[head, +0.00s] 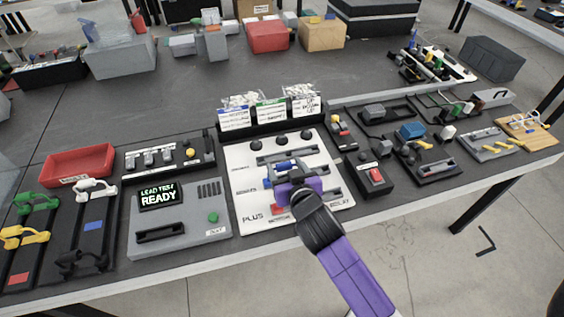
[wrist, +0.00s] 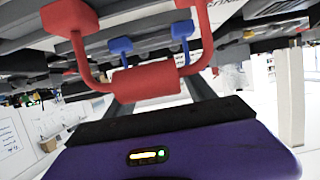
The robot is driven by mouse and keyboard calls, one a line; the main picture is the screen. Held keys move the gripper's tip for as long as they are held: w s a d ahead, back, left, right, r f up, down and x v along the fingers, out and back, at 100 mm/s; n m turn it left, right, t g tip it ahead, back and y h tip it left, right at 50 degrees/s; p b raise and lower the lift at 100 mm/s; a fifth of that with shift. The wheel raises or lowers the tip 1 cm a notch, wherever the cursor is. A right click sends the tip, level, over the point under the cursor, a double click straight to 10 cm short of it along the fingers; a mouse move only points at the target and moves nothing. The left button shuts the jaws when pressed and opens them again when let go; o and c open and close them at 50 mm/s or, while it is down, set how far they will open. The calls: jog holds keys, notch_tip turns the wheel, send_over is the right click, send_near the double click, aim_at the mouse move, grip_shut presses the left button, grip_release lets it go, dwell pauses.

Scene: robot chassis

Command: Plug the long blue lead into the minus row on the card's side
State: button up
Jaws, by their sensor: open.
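My gripper (head: 293,186), purple with dark fingers, is open over the middle of the white panel (head: 240,217), which has dark slots and rows; "PLUS" shows at its front left. A blue lead (head: 286,166) lies just beyond the gripper, partly hidden by it. In the wrist view a red lead (wrist: 146,80) with two upright plug ends lies close ahead of the palm, across the space in front of the fingers. A smaller blue lead (wrist: 151,44) shows behind it. I cannot tell whether either touches the fingers. Several printed cards (head: 270,110) stand at the panel's back edge.
A grey tester (head: 180,230) reading "LEAD TEST READY" stands left of the panel. Further left are racks with green (head: 37,202), yellow (head: 24,237), white (head: 96,190) and black leads, and a red tray (head: 77,164). A black switch box (head: 368,178) stands close right.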

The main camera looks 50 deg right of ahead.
jog(key=shift+v, duration=1.6)
jog(key=r, duration=0.1)
jog(key=w+a+r+n+t, duration=0.1)
jog(key=r, duration=0.1)
jog(key=shift+w+t, duration=0.2)
jog(key=shift+t, duration=0.1)
jog(key=s+a+r+n+y, duration=0.1)
jog(key=s+a+n+y, duration=0.1)
jog(key=s+a, duration=0.3)
jog(key=s+a+r+n+t+y, duration=0.1)
jog(key=s+a, duration=0.5)
jog(key=s, duration=0.7)
jog(key=s+a+r+n+y, duration=0.1)
jog(key=s+a+n+y, duration=0.1)
jog(key=s+a+y, duration=0.2)
jog(key=s+a, duration=0.2)
jog(key=s, duration=0.2)
jog(key=shift+s+a+r+n+t+y, duration=0.2)
jog(key=shift+s+r+n+t+y, duration=0.1)
jog(key=shift+s+r+n+y, duration=0.1)
